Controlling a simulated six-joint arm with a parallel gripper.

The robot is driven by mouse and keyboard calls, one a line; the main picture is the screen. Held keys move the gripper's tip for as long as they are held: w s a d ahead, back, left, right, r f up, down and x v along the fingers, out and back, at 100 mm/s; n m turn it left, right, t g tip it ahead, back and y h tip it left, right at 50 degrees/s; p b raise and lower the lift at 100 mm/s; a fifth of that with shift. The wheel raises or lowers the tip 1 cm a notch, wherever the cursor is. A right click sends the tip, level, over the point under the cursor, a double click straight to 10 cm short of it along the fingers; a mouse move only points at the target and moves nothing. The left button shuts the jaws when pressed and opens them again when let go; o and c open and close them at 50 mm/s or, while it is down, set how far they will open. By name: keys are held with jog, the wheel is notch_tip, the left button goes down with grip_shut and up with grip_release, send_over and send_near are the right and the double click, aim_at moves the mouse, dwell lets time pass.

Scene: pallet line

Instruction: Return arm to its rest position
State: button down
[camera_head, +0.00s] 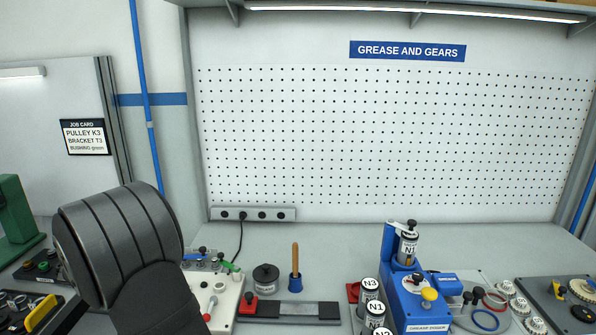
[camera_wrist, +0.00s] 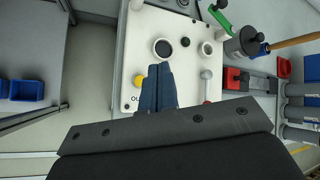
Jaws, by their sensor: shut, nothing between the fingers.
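My gripper (camera_wrist: 158,88) shows in the wrist view with its two dark blue fingers together and nothing between them. The fingers overlap a white plate (camera_wrist: 134,60) in that view; I cannot tell their height above it. In the head view my dark grey arm fills the lower left, and the fingers are hidden there. The white plate (camera_head: 228,296) with small fittings stands just right of my arm.
A black pot (camera_head: 265,278), a wooden-handled brush (camera_head: 295,265) in a blue cup and several N-marked cylinders (camera_head: 370,288) stand on the bench. A blue grease station (camera_head: 415,300) is further right. The bench's back strip (camera_head: 340,240) is clear. Blue bins (camera_wrist: 27,90) show in the wrist view.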

notch_tip(320, 180, up, 3)
jog(key=shift+f, duration=0.15)
jog(key=shift+f, duration=0.1)
